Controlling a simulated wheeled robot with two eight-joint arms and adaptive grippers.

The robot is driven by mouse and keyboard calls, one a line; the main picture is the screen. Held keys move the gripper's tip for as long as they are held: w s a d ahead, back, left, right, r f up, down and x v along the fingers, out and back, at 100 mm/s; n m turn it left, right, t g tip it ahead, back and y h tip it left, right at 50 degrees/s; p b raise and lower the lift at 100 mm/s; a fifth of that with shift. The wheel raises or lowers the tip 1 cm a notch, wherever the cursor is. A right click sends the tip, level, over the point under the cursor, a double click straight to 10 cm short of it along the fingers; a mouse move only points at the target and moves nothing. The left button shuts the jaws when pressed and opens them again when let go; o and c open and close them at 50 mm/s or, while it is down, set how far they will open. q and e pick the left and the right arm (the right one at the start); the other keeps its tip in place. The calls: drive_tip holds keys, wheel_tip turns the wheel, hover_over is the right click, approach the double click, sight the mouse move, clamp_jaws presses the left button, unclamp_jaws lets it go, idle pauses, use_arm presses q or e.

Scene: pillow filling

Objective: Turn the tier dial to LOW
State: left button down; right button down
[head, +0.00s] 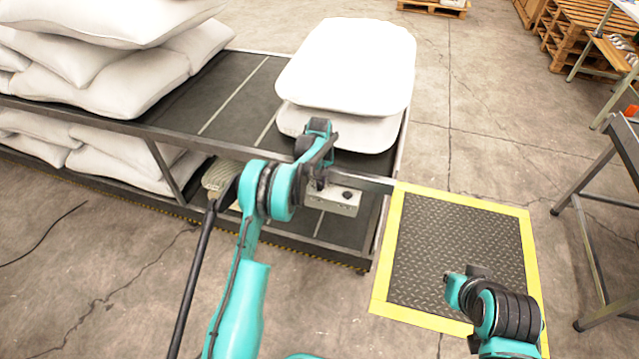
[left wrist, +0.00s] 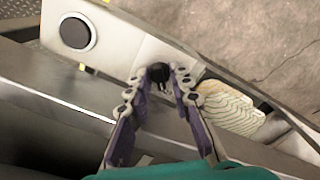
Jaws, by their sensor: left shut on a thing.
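A pale control box (head: 333,205) is fixed at the front edge of the rack in the head view. In the left wrist view, the box face (left wrist: 118,45) has a large dark round button (left wrist: 75,32) and a small black dial (left wrist: 158,72). My left gripper (left wrist: 167,76) is shut on the dial, with one finger on each side of it. In the head view, my left gripper (head: 318,180) is at the box and hides the dial. The dial's markings and pointer are too small to read. My right arm shows at the lower right, but its fingers do not.
Two white pillows (head: 350,65) are stacked on the rack's right end. More white pillows (head: 110,80) fill its left side. A ribbed beige object (left wrist: 228,105) lies beside the box. A metal-framed table (head: 600,190) stands farther right.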

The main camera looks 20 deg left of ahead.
sight(319, 185)
idle(0.5)
use_arm(q)
drive_tip(key=c, duration=1.3)
unclamp_jaws()
drive_tip(key=shift+c, duration=0.2)
wheel_tip(319, 185, up, 12)
